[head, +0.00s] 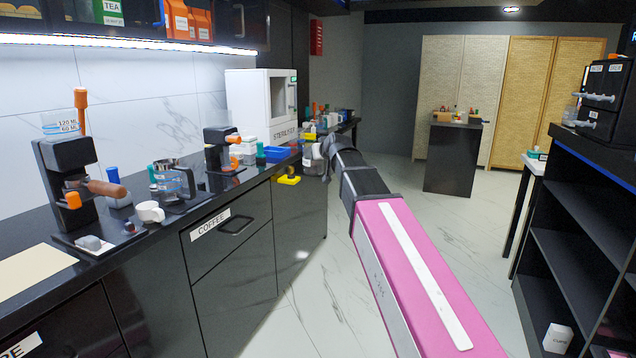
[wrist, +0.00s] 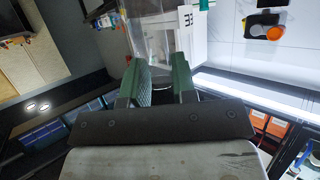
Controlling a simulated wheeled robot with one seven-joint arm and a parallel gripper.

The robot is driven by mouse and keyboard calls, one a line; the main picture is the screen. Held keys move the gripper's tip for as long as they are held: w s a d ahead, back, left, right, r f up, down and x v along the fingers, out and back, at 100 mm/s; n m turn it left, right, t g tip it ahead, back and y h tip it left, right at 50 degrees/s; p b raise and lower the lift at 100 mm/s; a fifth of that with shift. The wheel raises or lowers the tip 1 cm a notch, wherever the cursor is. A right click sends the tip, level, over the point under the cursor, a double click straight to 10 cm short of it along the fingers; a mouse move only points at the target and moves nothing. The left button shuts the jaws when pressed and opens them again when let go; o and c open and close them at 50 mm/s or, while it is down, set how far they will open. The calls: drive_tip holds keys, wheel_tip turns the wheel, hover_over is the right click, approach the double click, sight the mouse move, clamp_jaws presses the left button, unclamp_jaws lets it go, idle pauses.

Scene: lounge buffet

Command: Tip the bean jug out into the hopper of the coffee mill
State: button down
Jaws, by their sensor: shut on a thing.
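My gripper (head: 322,152) is at the far end of my outstretched arm, in front of the counter's far part. In the wrist view its green fingers (wrist: 159,85) are shut on a clear, see-through vessel, apparently the bean jug (wrist: 150,42). Its contents cannot be made out. In the head view the jug is small and mostly lost against the gripper and the clutter behind. A small black machine with an orange part and a clear top, apparently the coffee mill (head: 218,150), stands on the counter left of my gripper, clearly apart from it.
A white sterilizer (head: 255,105) stands behind the mill. A larger black machine (head: 66,160) with a wooden handle, a glass jug (head: 178,182) and a white cup (head: 150,212) stand nearer on the counter. The floor is clear.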

drive_tip(key=d+m+t+h, duration=0.1)
drive_tip(key=d+m+h, duration=0.3)
drive_tip(key=d, duration=1.4)
drive_tip(key=shift+s+d+r+h, duration=0.25)
drive_tip(key=shift+s+d+h, duration=0.05)
drive_tip(key=shift+s+h, duration=0.15)
drive_tip(key=shift+a, duration=0.15)
